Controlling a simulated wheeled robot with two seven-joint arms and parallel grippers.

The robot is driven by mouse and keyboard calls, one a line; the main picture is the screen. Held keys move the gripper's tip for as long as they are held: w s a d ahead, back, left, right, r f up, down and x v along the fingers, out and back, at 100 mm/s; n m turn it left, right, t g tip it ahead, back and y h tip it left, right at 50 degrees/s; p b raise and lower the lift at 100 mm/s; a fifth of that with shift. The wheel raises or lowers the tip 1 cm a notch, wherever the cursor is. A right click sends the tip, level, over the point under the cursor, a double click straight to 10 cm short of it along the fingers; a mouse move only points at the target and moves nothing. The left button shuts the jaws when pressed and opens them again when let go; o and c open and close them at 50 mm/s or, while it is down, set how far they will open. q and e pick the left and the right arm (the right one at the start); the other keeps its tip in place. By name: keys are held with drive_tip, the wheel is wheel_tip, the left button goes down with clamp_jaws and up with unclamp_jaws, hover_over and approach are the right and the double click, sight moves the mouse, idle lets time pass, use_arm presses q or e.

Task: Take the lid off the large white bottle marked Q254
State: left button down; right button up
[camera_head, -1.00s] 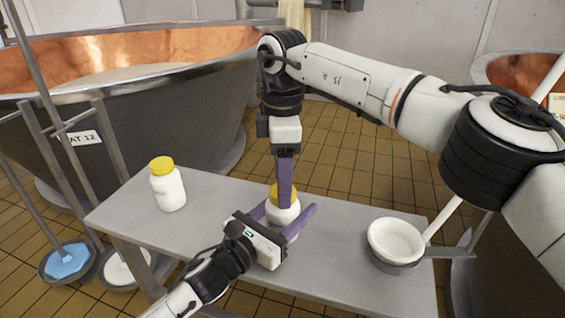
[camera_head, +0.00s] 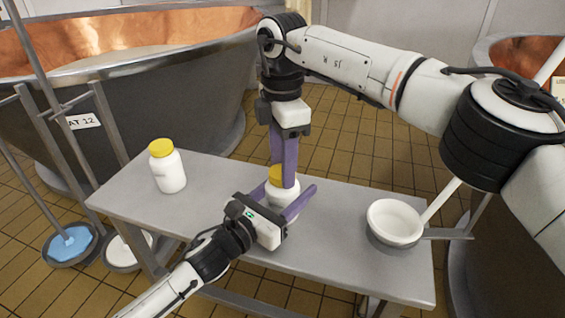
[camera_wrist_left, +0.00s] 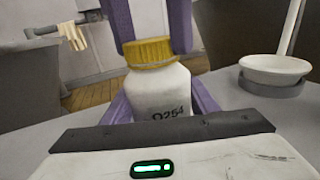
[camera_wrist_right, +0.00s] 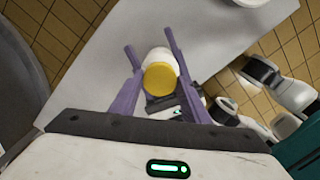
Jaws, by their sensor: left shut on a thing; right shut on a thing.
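The large white bottle (camera_head: 281,211) stands on the grey table, and its mark Q254 reads in the left wrist view (camera_wrist_left: 158,84). Its yellow lid (camera_wrist_left: 150,52) sits on the bottle's neck. My left gripper (camera_head: 290,188) is shut on the bottle's body from the near side, low down. My right gripper (camera_head: 282,176) comes from above with its fingers on either side of the lid, shut on it. The right wrist view shows the lid (camera_wrist_right: 160,79) between the two purple fingers. The fingers hide part of the lid in the head view.
Another white bottle with a yellow lid (camera_head: 168,170) stands on the table's left part. A large copper-lined vat (camera_head: 150,85) stands behind the table. Bare table (camera_head: 225,180) lies between the two bottles.

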drive_tip(key=n, duration=1.5)
drive_tip(key=shift+n, duration=0.3)
drive_tip(key=n, duration=0.8)
drive_tip(key=shift+n, duration=0.3)
drive_tip(key=n, duration=0.6)
drive_tip(key=shift+n, duration=0.3)
drive_tip(key=n, duration=0.4)
drive_tip(key=shift+r, duration=0.1)
drive_tip(key=n, duration=0.5)
drive_tip(key=shift+n, duration=0.3)
